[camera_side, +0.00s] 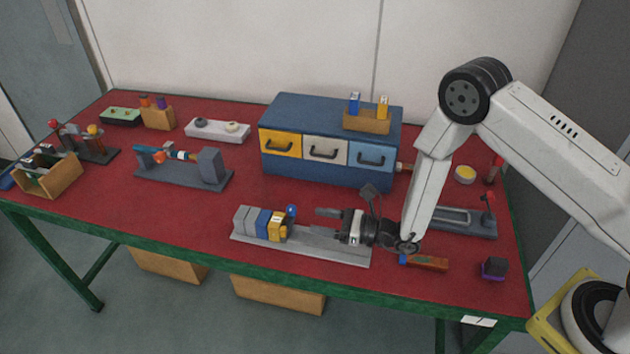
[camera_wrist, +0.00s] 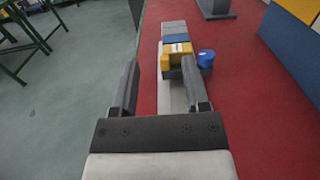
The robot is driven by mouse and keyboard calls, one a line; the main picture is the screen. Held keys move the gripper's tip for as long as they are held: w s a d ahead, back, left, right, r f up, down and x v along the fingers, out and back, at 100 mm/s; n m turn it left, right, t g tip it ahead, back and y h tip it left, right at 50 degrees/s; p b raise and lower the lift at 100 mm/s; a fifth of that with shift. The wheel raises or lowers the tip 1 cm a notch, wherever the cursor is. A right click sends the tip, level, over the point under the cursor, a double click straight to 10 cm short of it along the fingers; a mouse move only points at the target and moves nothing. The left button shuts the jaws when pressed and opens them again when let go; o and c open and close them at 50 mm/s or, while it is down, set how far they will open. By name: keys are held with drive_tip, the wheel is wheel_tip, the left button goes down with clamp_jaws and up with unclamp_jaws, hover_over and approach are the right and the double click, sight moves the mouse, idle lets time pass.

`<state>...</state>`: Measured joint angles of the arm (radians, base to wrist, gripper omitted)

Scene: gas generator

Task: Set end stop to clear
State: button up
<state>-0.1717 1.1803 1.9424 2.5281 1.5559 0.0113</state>
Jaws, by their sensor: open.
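A light grey rail (camera_side: 330,249) lies near the front edge of the table. A row of blocks sits on its left part: grey blocks (camera_side: 243,217), a blue block (camera_side: 262,222) and a yellow block (camera_side: 277,228) with a white label. At the row's right end is a small piece with a blue knob (camera_side: 291,211), also in the wrist view (camera_wrist: 206,58); I cannot tell for certain whether this is the end stop. My gripper (camera_side: 325,224) is open and empty above the rail, right of the row. In the wrist view its fingers (camera_wrist: 160,85) point towards the yellow block.
A blue drawer cabinet (camera_side: 310,180) stands behind the rail. A brown block with a blue end (camera_side: 428,264) and a dark purple block (camera_side: 494,268) lie to the right. A grey fixture with a red knob (camera_side: 470,222) is behind them.

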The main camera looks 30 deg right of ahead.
approach(286, 230)
drive_tip(key=shift+w+a, duration=0.5)
drive_tip(key=x, duration=0.5)
drive_tip(key=shift+w+a, duration=0.25)
drive_tip(key=shift+a, duration=0.05)
drive_tip(key=shift+x, duration=0.85)
clamp_jaws()
idle(0.3)
